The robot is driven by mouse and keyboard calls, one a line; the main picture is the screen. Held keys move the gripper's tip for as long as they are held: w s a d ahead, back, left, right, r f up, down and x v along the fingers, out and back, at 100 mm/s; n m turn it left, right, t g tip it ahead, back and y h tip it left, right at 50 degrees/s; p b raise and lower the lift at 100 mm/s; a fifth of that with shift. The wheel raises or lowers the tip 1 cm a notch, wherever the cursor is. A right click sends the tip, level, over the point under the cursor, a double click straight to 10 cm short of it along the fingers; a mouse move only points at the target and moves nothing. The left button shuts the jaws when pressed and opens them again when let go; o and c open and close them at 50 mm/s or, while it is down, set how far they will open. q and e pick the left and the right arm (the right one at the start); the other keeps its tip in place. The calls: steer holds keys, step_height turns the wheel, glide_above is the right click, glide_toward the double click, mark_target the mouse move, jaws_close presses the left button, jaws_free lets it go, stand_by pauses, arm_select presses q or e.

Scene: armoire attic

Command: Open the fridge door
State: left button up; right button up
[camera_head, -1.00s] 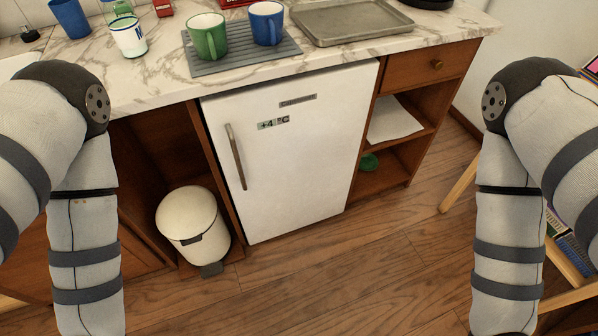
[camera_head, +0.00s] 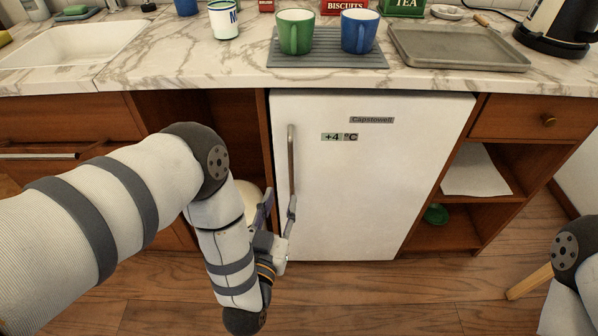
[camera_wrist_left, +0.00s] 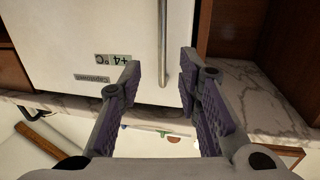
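The white fridge (camera_head: 360,195) stands under the counter with its door shut. Its vertical metal handle (camera_head: 291,160) is at the door's left edge. My left gripper (camera_head: 279,203) is open and empty near the handle's lower part. In the left wrist view, the handle (camera_wrist_left: 162,45) appears in the gap between the two open fingers (camera_wrist_left: 159,62); I cannot tell whether either finger touches it. The wrist view also shows the fridge door (camera_wrist_left: 70,40), upside down. My right gripper is out of view; only part of my right arm shows at the right edge.
The marble counter (camera_head: 180,68) above holds a green mug (camera_head: 296,32), a blue mug (camera_head: 360,32) and a metal tray (camera_head: 460,48). A white bin (camera_head: 250,195) is partly hidden behind my left arm. Open shelves (camera_head: 480,185) stand right of the fridge. Wooden floor in front is clear.

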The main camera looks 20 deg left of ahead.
mark_target(290, 163)
arm_select(q)
steer(key=w, duration=0.4)
steer(key=w+a, duration=0.1)
steer(key=w, duration=0.3)
steer(key=w+b, duration=0.1)
steer(key=w, duration=0.3)
steer(key=shift+w+a+r, duration=0.2)
steer(key=shift+r, duration=0.15)
steer(key=shift+c, duration=0.2)
jaws_close()
